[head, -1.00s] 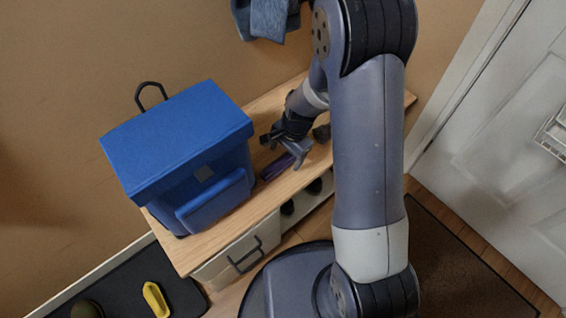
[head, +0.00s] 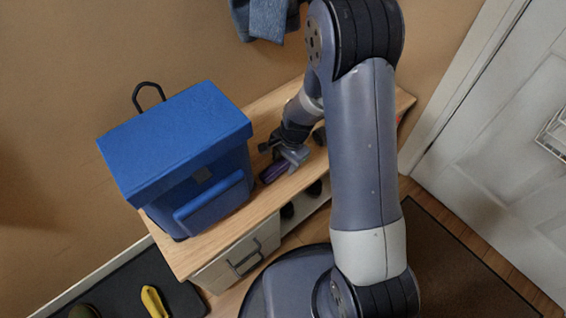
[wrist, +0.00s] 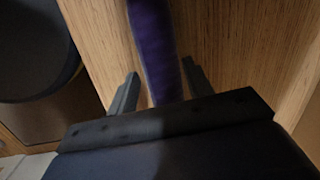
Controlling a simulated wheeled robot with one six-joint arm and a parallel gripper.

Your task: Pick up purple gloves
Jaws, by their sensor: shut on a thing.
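The purple gloves (head: 277,169) lie on the wooden bench top, just right of the blue box. They also show in the wrist view as a purple strip (wrist: 157,48) running down between the two fingers. My gripper (head: 287,157) is at the gloves, low over the bench. In the wrist view my gripper (wrist: 158,90) has one finger on each side of the gloves and is shut on them. The gloves' near end is hidden behind the gripper body.
The blue box (head: 175,140) stands close on the left of my gripper. The bench top (head: 222,228) is mostly bare along its front edge. A dark item (head: 319,136) sits behind my gripper. Blue cloth (head: 265,18) hangs on the wall above.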

